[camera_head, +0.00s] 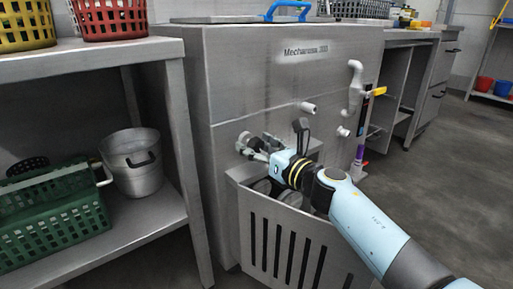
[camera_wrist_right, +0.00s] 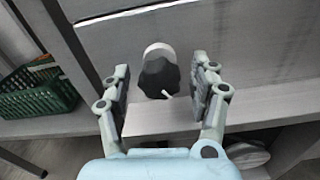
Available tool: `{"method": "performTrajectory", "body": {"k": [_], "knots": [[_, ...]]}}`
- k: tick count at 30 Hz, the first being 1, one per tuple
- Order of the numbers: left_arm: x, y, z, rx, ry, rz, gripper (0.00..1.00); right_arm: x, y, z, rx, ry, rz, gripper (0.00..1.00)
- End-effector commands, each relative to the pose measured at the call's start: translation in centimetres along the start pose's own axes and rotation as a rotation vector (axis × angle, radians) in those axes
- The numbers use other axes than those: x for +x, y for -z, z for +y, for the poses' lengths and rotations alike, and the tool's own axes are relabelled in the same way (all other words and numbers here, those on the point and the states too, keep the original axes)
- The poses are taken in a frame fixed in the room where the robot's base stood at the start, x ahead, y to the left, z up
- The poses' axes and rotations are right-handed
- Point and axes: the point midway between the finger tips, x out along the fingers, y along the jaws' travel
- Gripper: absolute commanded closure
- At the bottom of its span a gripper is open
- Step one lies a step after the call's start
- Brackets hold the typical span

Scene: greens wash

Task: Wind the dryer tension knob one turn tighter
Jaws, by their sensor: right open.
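The tension knob (camera_wrist_right: 159,76) is black and lobed, with a small white pointer at its lower right. It sits on a pale round base on the grey steel front of the machine (camera_head: 290,80). My right gripper (camera_wrist_right: 160,88) is open, with one finger on each side of the knob and visible gaps between. In the head view my right gripper (camera_head: 256,146) reaches the left part of the machine front, and its fingers largely hide the knob. My left gripper is in neither view.
A slotted grey bin (camera_head: 290,240) stands below my right arm. White fittings and a pale handle (camera_head: 354,88) stick out to the right. At left, a steel shelf (camera_head: 150,222) holds a green basket (camera_head: 60,215) and a metal pot (camera_head: 130,165). Open floor lies at right.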

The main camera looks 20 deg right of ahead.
Motion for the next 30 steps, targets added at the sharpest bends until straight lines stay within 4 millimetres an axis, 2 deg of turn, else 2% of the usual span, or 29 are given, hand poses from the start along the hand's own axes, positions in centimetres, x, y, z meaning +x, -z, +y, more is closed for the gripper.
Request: {"method": "performTrajectory", "body": {"k": [7,8,18,21,30], "knots": [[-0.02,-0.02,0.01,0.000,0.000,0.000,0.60,0.12,-0.04,0.01,0.000,0.000,0.000,0.38],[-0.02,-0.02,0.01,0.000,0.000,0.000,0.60,0.12,-0.04,0.01,0.000,0.000,0.000,0.41],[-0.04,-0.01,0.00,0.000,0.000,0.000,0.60,0.09,-0.03,-0.01,0.000,0.000,0.000,0.86],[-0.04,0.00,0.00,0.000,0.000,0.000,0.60,0.09,-0.03,-0.01,0.000,0.000,0.000,0.95],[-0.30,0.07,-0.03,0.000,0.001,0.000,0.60,0.09,-0.13,0.01,0.046,0.000,0.000,0.95]]}}
